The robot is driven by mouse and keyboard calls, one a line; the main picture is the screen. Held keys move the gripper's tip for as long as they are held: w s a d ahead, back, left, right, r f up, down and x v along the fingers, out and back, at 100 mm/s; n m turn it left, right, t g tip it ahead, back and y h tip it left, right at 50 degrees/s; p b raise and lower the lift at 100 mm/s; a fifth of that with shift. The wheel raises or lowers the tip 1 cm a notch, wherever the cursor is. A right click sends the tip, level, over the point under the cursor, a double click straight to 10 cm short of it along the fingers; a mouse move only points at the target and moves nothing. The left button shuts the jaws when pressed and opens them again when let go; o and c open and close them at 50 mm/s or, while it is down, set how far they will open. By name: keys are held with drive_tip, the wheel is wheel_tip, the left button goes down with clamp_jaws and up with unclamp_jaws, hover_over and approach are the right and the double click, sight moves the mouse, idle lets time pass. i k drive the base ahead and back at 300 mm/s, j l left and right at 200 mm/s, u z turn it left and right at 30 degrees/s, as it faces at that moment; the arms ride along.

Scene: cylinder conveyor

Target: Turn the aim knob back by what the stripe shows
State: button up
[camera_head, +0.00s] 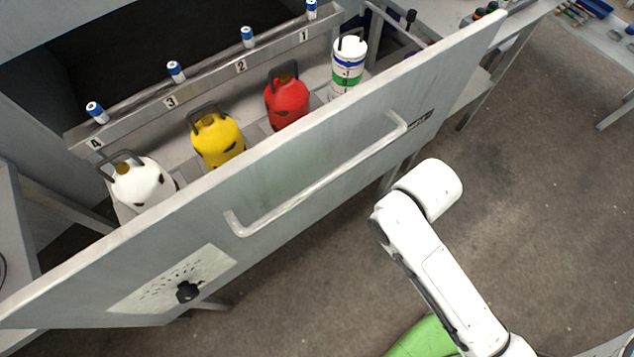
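A black knob (187,292) sits on a pale plate (150,287) with small dark markings, low on the left of a large grey panel. The markings and the knob's pointer are too small to read. A white cylinder (347,62) behind the panel's far end carries a blue stripe (347,64) and a green stripe (346,82), with small print between and below them. Its lower part is hidden by the panel. My white arm reaches up from the bottom right, in front of the panel and well right of the knob. My gripper is not visible.
A long handle (318,178) sticks out from the panel (330,150). Behind it stand white (140,183), yellow (217,138) and red (287,102) canisters. Several small blue-and-white cylinders line a rail (205,88) numbered 1 to 4. Floor (540,200) is open at right.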

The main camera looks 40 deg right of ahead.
sight(188, 291)
drive_tip(key=u, duration=0.85)
drive_tip(key=z, duration=1.5)
drive_tip(key=k+j, duration=0.4)
drive_tip(key=j, duration=0.15)
drive_tip(key=u, duration=1.65)
